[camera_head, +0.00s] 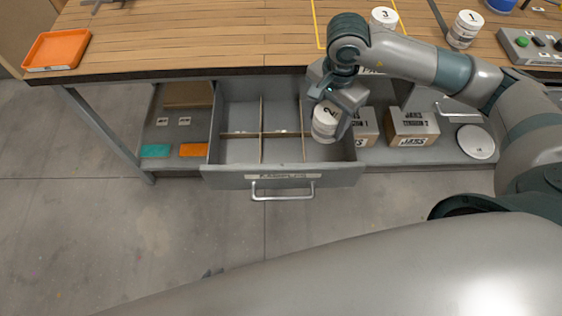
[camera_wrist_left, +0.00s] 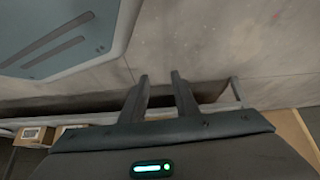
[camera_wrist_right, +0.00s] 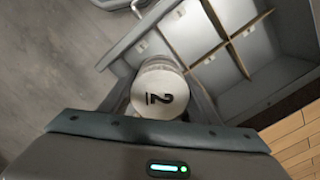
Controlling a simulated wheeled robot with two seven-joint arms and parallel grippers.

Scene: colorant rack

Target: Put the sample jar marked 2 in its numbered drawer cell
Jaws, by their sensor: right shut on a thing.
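The sample jar marked 2 (camera_head: 325,122) is white with a black 2 on its lid; the lid also shows in the right wrist view (camera_wrist_right: 160,95). My right gripper (camera_head: 338,108) is shut on it and holds it tilted over the right side of the open grey drawer (camera_head: 220,170). The drawer has thin dividers making several cells; those seen hold no jar. The jar and gripper hide part of the right cells, and I cannot read the cell numbers. My left gripper (camera_wrist_left: 160,85) is open and empty in the left wrist view, away from the jar.
Jars marked 3 (camera_head: 383,18) and 1 (camera_head: 466,28) stand on the wooden bench (camera_head: 200,35), with an orange tray (camera_head: 56,50) at left. Cardboard boxes (camera_head: 412,128) sit on the shelf right of the drawer. The drawer handle (camera_head: 283,194) juts forward over clear floor.

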